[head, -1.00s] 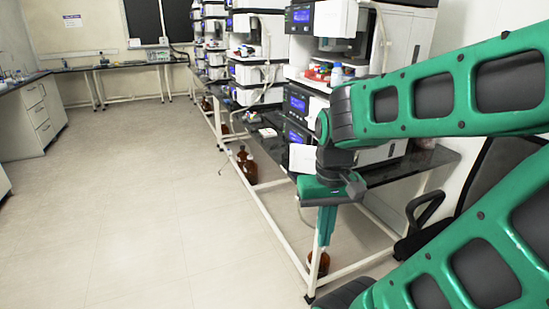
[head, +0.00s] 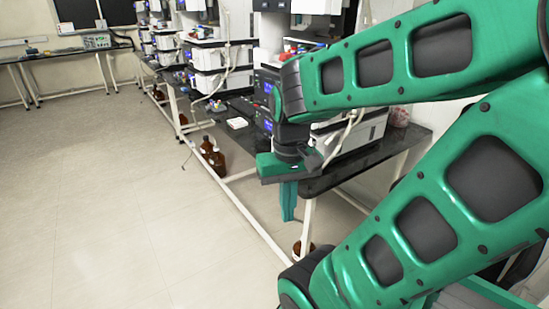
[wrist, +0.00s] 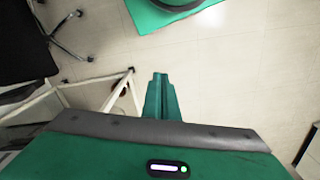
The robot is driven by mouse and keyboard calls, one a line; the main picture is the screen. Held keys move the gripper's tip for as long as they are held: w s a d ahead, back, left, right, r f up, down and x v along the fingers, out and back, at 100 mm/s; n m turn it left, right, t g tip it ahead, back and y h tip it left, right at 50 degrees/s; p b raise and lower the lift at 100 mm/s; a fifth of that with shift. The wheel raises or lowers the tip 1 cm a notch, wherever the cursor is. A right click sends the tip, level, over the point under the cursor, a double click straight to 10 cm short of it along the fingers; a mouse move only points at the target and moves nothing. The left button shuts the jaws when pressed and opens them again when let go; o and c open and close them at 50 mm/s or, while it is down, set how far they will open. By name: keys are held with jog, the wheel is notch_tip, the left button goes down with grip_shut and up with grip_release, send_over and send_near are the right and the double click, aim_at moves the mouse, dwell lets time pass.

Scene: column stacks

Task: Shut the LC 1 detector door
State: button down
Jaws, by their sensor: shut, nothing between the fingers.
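The nearest instrument stack (head: 268,60) stands on the dark bench in the head view, largely hidden behind my green arm. A white panel (head: 318,6) shows at its top edge, cut off by the frame. I cannot tell which part is the LC 1 detector door, or how far it stands open. My gripper (head: 289,218) points down in front of the bench edge, below the bench top and apart from the stack. It is shut and empty. In the wrist view its fingers (wrist: 160,76) are together above the floor.
The dark bench (head: 330,178) has white legs, with brown bottles (head: 213,158) on the floor beneath. More stacks (head: 205,60) run along it toward the back. The floor (head: 110,200) on the left is clear. A black chair (wrist: 22,45) shows in the wrist view.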

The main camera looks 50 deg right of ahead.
jog(key=w+d+n+t, duration=0.4)
jog(key=w+d+n, duration=0.35)
jog(key=d, duration=0.35)
jog(key=w+d+n+t, duration=0.3)
jog(key=w+d+n, duration=0.5)
jog(key=d, duration=0.4)
jog(key=w+d+f+m, duration=0.1)
jog(key=w+d+f, duration=0.2)
jog(key=w+f, duration=0.5)
jog(key=shift+w+t+h, duration=0.3)
jog(key=shift+w+h, duration=0.1)
jog(key=shift+w, duration=0.65)
jog(key=shift+w+d+m, duration=0.1)
jog(key=shift+d+m, duration=0.1)
jog(key=shift+m, duration=0.15)
